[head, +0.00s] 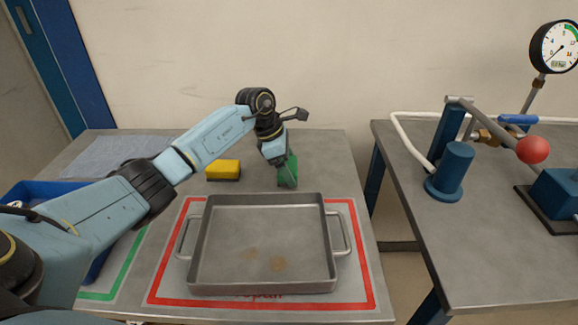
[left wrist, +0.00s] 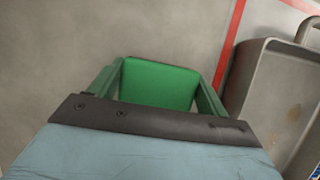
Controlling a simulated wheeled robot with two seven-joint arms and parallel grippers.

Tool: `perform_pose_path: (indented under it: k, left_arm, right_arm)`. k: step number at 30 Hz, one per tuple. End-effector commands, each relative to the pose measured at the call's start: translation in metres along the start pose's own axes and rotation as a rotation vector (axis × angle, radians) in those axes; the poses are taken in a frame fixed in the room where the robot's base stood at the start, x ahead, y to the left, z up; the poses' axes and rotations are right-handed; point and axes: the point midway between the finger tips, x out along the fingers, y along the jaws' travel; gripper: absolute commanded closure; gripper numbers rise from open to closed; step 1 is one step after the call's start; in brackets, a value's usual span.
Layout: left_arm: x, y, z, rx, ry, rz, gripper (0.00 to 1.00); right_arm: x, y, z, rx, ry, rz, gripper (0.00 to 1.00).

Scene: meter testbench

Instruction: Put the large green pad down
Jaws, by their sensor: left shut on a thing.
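The large green pad (head: 291,171) is at the back of the left table, just behind the grey metal tray (head: 262,240). My left gripper (head: 284,168) points down and is shut on the pad. In the left wrist view the pad (left wrist: 158,85) sits between the two fingers, with bare grey table around it. The gripper partly hides the pad in the head view. I cannot tell whether the pad touches the table. My right gripper is not in view.
A yellow sponge-like block (head: 223,169) lies left of my gripper. The tray sits inside a red outline (head: 365,270). A blue bin (head: 30,190) and grey cloth (head: 115,155) are at left. The right bench (head: 500,250) holds a blue pump (head: 451,170) and gauge (head: 555,47).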

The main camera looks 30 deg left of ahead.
Motion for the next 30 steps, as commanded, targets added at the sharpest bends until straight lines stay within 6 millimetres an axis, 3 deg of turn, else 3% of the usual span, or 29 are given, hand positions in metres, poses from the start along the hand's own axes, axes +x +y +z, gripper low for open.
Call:
perform_pose_path:
  k: [5,6,11,23,30]
  left_arm:
    - [0.002,0.000,-0.001,0.000,0.001,0.000,0.44]
    - [0.002,0.000,-0.001,0.000,0.001,0.000,0.21]
    - [0.002,0.000,-0.001,0.000,0.001,0.000,0.01]
    - [-0.002,0.000,0.001,0.000,0.000,0.000,0.01]
    - [-0.053,0.001,0.000,0.000,0.001,0.005,0.01]
  right_arm:
    - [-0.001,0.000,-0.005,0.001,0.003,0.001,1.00]
    - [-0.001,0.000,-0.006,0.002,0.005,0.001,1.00]
    - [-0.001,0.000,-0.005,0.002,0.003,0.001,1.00]
    - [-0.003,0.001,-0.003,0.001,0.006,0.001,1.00]
    - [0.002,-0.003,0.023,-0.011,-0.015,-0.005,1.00]
